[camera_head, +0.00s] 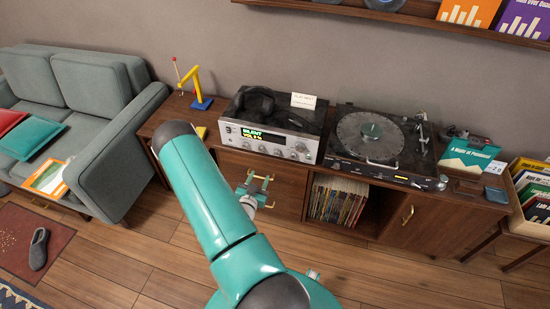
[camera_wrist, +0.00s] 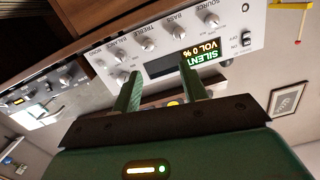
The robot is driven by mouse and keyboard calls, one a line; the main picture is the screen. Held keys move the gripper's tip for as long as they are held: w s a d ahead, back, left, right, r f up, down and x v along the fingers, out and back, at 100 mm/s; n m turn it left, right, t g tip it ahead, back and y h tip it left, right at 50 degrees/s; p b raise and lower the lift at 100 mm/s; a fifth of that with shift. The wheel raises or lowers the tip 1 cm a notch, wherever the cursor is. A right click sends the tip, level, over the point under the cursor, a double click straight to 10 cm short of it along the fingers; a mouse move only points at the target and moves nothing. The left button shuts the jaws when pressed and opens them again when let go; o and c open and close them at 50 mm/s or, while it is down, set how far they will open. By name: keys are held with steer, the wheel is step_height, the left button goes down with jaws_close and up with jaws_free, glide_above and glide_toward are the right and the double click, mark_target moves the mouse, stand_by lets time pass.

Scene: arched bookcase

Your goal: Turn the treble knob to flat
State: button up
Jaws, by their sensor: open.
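The silver amplifier (camera_head: 231,132) stands on the left part of the wooden cabinet, its lit display (camera_head: 252,134) facing out. In the wrist view its front panel (camera_wrist: 235,22) shows a row of knobs with labels. The treble knob (camera_wrist: 148,44) sits between the bass knob (camera_wrist: 180,32) and the balance knob (camera_wrist: 120,56). The display reads SILENT, VOL 0 %. My gripper (camera_wrist: 160,68) is open and empty, its two green fingers apart from the treble knob. In the head view my gripper (camera_head: 257,182) is below and in front of the amplifier. The treble knob's pointer is too small to read.
Headphones (camera_head: 262,103) and a white card (camera_head: 303,101) lie on the amplifier. A turntable (camera_head: 370,140) stands to its right and a yellow lamp-like object (camera_head: 195,85) to its left. A grey sofa (camera_head: 115,135) is at the left. Records (camera_head: 335,198) fill a cabinet shelf.

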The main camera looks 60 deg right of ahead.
steer(key=s+f, duration=0.1)
steer(key=s, duration=0.1)
glide_toward(276, 154)
steer(key=shift+h, duration=0.4)
steer(key=d, duration=0.2)
steer(key=w+d, duration=0.1)
steer(key=d, duration=0.5)
steer(key=shift+w+f, duration=0.15)
steer(key=shift+f, duration=0.2)
jaws_close()
